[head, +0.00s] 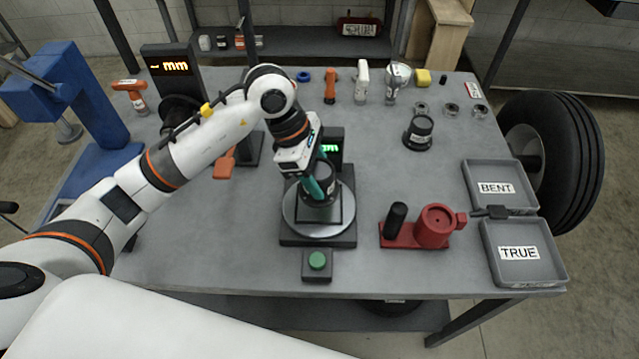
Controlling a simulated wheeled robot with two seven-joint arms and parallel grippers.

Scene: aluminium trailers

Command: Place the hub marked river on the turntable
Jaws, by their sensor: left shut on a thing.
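The turntable (293,219) is a round grey metal disc on a dark square base near the middle of the bench. My left gripper (318,187) points down over the disc, with teal fingers shut on a dark hub (322,196). The hub is at about the middle of the disc, partly hidden by the gripper. I cannot tell whether it touches the disc, and no marking on it is readable. Another black hub (418,134) with a small pale label stands further back right; its label is too small to read. My right gripper is not in view.
A green button box (317,263) sits in front of the turntable. A red fixture (432,230) stands to its right. Trays labelled BENT (474,170) and TRUE (491,270) lie at the right edge. Several tools line the back. A display reading mm (165,55) stands back left.

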